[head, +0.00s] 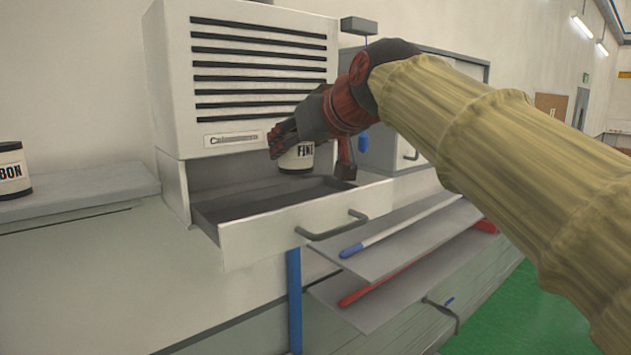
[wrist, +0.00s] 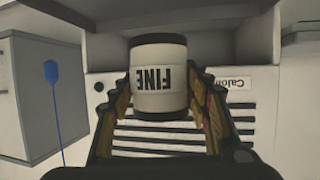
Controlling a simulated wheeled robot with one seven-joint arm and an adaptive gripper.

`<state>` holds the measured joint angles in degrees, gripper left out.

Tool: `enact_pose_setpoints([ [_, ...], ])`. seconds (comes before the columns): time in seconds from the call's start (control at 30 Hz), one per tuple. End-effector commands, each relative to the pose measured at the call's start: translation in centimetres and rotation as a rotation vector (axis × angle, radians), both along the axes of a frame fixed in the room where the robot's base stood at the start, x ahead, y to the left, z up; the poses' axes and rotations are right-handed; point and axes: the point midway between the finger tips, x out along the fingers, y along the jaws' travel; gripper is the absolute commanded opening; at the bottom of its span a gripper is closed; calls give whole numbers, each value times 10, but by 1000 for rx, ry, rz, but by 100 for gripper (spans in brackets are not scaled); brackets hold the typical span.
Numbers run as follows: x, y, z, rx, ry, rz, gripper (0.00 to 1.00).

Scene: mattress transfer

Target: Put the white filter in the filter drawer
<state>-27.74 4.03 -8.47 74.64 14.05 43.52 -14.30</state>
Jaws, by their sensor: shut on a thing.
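The white filter (head: 297,157) is a short white cylinder with dark rims and the word FINE. In the wrist view the filter (wrist: 160,78) sits between the two fingers of my gripper (wrist: 163,105), which are shut on it. In the head view my gripper (head: 300,140) holds it above the open filter drawer (head: 275,228). The drawer is pulled out from the base of a white vented cabinet (head: 258,65), and the part of its floor that shows is bare. My fingers hide part of the filter in the head view.
A second canister marked "BON" (head: 12,171) stands on a grey ledge (head: 75,192) at the left. The drawer's handle (head: 332,227) juts out in front. Shelves (head: 405,237) with blue- and red-ended tools lie right of the drawer. A grey cabinet (head: 400,148) stands behind my arm.

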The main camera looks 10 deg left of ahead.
Motion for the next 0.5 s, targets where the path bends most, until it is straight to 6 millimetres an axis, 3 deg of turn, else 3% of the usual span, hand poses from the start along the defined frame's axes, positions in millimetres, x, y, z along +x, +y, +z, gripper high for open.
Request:
enact_pose_setpoints([
  [0.2,28,-1,-36,-1,1,-1,19],
  [0.5,46,-1,-59,-1,3,0,19],
])
